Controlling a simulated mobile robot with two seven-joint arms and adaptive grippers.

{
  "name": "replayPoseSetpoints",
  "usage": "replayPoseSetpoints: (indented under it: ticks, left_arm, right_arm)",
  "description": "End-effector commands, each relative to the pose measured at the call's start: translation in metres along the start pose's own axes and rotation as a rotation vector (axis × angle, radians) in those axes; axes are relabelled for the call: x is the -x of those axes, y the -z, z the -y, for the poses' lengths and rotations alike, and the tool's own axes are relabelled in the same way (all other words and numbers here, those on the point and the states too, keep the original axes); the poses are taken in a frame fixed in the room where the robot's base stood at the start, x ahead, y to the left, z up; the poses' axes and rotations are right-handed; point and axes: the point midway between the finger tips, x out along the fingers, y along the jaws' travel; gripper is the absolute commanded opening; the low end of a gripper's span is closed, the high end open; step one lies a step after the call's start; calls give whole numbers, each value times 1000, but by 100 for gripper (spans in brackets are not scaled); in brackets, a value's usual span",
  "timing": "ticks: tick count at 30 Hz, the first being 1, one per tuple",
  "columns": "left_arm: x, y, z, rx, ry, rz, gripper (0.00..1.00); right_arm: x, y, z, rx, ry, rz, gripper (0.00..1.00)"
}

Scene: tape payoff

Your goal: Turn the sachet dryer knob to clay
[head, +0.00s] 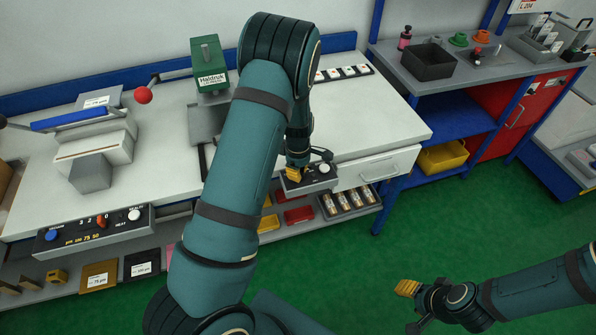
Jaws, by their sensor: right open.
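A dark control box (310,181) with a pale knob (324,168) sits at the front edge of the white bench. Its lettering is too small to read, so I cannot tell whether it is the sachet dryer or where clay is marked. My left gripper (296,173), with a yellow fingertip, is right over the left part of this box. The arm and wrist hide much of the gripper, and contact is unclear. My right gripper (414,304) is open and empty above the green floor, away from the bench.
Another dark panel (75,244) at left has blue, orange and white knobs. A green press (210,65) and a lever machine with a red ball (144,95) stand on the bench. Under it are trays of small parts (348,201). The green floor (430,240) at right is clear.

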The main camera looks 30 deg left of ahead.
Motion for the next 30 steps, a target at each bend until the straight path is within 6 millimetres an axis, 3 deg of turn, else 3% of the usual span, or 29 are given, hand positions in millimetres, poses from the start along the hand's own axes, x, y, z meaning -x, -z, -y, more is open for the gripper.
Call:
replayPoseSetpoints:
  ticks: [2,5,6,17,20,30]
  left_arm:
    - [-2,-1,2,0,6,2,0]
    - [-1,-1,2,0,5,2,36]
    - [-1,-1,2,0,5,1,40]
    - [4,0,0,-1,0,1,40]
    - [16,0,-1,-1,-2,0,40]
    - [84,-1,-1,-2,-3,1,40]
  right_arm:
    - [0,0,0,0,0,0,47]
    - [0,0,0,0,0,0,47]
    - [0,0,0,0,0,0,47]
    - [0,0,0,0,0,0,47]
    - [0,0,0,0,0,0,47]
    - [0,0,0,0,0,0,47]
